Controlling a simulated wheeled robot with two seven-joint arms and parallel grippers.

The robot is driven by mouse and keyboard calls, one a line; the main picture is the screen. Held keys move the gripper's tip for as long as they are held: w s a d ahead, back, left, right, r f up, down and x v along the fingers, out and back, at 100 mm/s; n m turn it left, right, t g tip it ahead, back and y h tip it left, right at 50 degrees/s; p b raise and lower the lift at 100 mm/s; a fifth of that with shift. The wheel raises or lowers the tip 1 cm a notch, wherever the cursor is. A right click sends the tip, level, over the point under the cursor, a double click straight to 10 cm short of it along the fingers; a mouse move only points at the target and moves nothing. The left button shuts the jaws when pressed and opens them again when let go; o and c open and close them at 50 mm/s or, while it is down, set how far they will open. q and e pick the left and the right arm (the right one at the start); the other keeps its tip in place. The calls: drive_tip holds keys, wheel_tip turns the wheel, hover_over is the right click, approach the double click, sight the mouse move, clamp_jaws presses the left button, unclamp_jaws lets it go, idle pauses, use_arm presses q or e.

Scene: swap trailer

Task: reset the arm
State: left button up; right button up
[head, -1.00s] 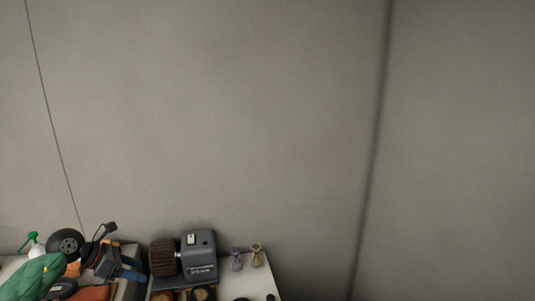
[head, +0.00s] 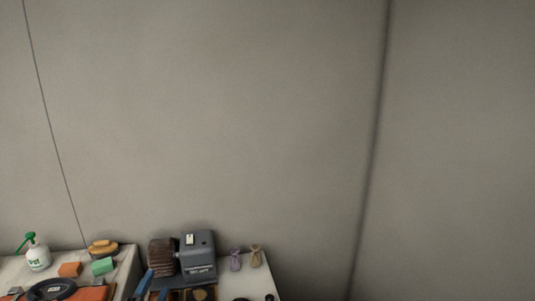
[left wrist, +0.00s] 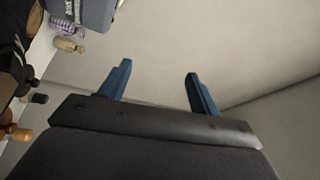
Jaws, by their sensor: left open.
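Pale wall lies beyond the fingers. The rest of the left arm is out of the head view. My right gripper is in neither view.
To the left are a white spray bottle (head: 38,256), an orange block (head: 69,269), a green block (head: 103,266) and a black round item (head: 52,289). Bare wall fills the space above.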

use_arm(q)
drive_tip(key=s+f+n+g+y, duration=0.1)
drive_tip(key=s+f+n, duration=0.1)
drive_tip(key=f, duration=0.1)
drive_tip(key=s+f+n+g+y, duration=0.2)
drive_tip(key=f+n, duration=0.1)
drive_tip(key=s+a+f+n+g+y, duration=0.1)
drive_tip(key=s+f+n+g, duration=0.1)
drive_tip(key=f+n, duration=0.1)
drive_tip(key=shift+s+f, duration=0.15)
drive_tip(key=s+d+f+n+g+h, duration=0.1)
drive_tip(key=s+d+f+n+g, duration=0.4)
drive_tip(key=s, duration=0.6)
drive_tip(key=s+d+f+n+g+h, duration=0.1)
drive_tip(key=s+d+f+g, duration=0.3)
drive_tip(key=s+f+g, duration=0.55)
drive_tip(key=s+d+f, duration=0.2)
drive_tip(key=f, duration=0.9)
drive_tip(key=s+d+f+h, duration=0.1)
drive_tip(key=s+d+f, duration=0.1)
drive_tip(key=f, duration=1)
drive_tip(key=shift+d, duration=0.6)
drive_tip(key=shift+f+t, duration=0.1)
drive_tip(key=shift+t, duration=0.15)
